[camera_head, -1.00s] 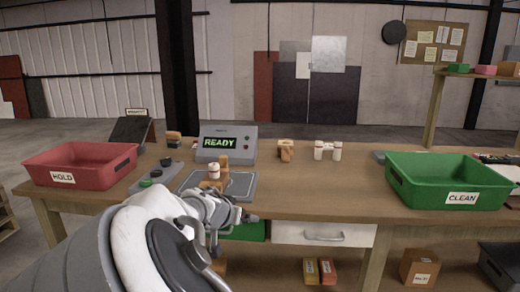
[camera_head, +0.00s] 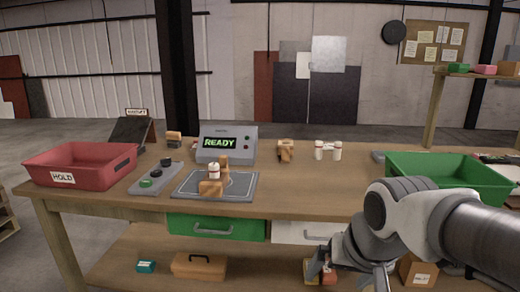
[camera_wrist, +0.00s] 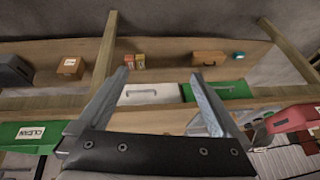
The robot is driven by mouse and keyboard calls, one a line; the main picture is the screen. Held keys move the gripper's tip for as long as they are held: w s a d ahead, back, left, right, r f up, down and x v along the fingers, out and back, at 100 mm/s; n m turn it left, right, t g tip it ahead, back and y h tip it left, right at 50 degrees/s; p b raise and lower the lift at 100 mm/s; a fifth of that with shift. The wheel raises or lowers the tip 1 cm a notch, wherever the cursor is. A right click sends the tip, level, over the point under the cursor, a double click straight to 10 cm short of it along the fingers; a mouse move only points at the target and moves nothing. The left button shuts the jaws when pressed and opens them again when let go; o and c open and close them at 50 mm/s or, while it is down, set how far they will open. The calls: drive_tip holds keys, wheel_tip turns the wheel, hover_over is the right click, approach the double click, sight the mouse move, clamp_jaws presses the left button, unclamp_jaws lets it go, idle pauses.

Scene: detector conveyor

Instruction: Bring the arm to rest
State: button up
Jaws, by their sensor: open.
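My arm reaches in from the right edge of the head view and bends down in front of the bench's front edge. In the wrist view my gripper (camera_wrist: 160,74) has its two fingers spread wide apart with nothing between them. In the head view the fingers are partly cut off at the bottom edge. The lower shelf and drawers of the wooden bench (camera_head: 330,197) appear beyond the fingers in the wrist view.
A red HOLD bin (camera_head: 120,172) stands at the left and a green CLEAN bin (camera_head: 450,165) behind my arm. A READY detector (camera_head: 240,145), a grey plate (camera_head: 245,187) with wooden pieces and a button box (camera_head: 146,188) lie between. A toolbox (camera_head: 198,266) sits on the lower shelf.

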drive_tip(key=s+n+h, duration=0.1)
drive_tip(key=s+n, duration=0.1)
drive_tip(key=s, duration=0.6)
wheel_tip(320, 180, up, 20)
drive_tip(key=p, duration=1.9)
drive_tip(key=shift+d, duration=0.4)
drive_tip(key=shift+f, duration=0.1)
